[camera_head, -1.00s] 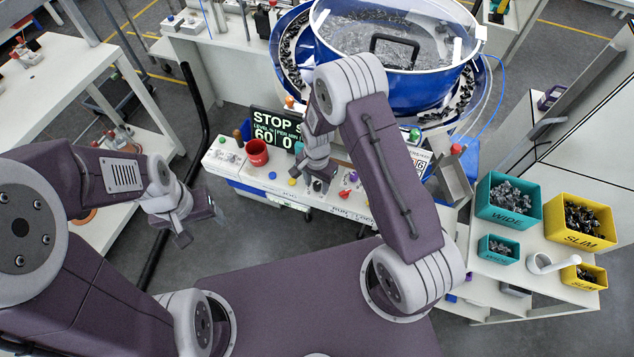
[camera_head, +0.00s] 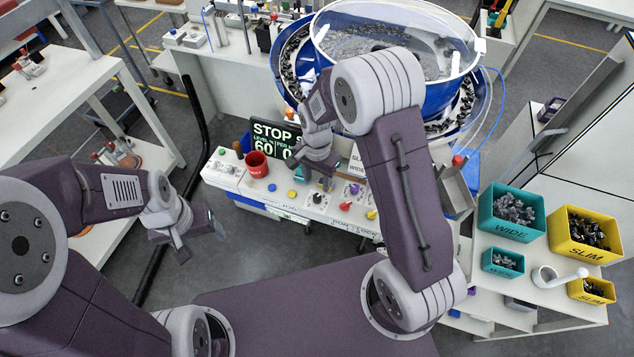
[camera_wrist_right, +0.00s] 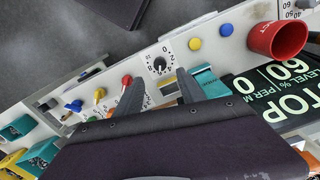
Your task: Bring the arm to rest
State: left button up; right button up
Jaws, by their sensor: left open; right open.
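My right arm is bent up over the control panel (camera_head: 225,172). Its right gripper (camera_head: 326,180) hangs above the panel's knobs, empty. In the right wrist view the two fingers of the right gripper (camera_wrist_right: 158,88) stand apart with a dial between and beyond them. Whether they touch the panel is hard to tell. My left gripper (camera_head: 182,243) is at the left, open and empty over the floor, away from the panel.
A blue feeder bowl (camera_head: 440,98) stands behind my right arm. A red cup (camera_head: 256,164) and a STOP display (camera_head: 272,132) are at the panel. Teal bins (camera_head: 508,232) and yellow bins (camera_head: 568,250) stand on the right table.

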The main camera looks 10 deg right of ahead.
dwell(0.3)
jog(key=d+r+t+b, duration=0.1)
jog(key=d+r, duration=0.2)
jog(key=r, duration=0.3)
jog(key=s+d+n, duration=0.2)
jog(key=s+n, duration=0.7)
jog(key=s, duration=0.4)
jog(key=shift+d+f, duration=0.2)
jog(key=shift+d, duration=0.15)
jog(key=shift+s, duration=0.25)
jog(key=shift+w, duration=0.15)
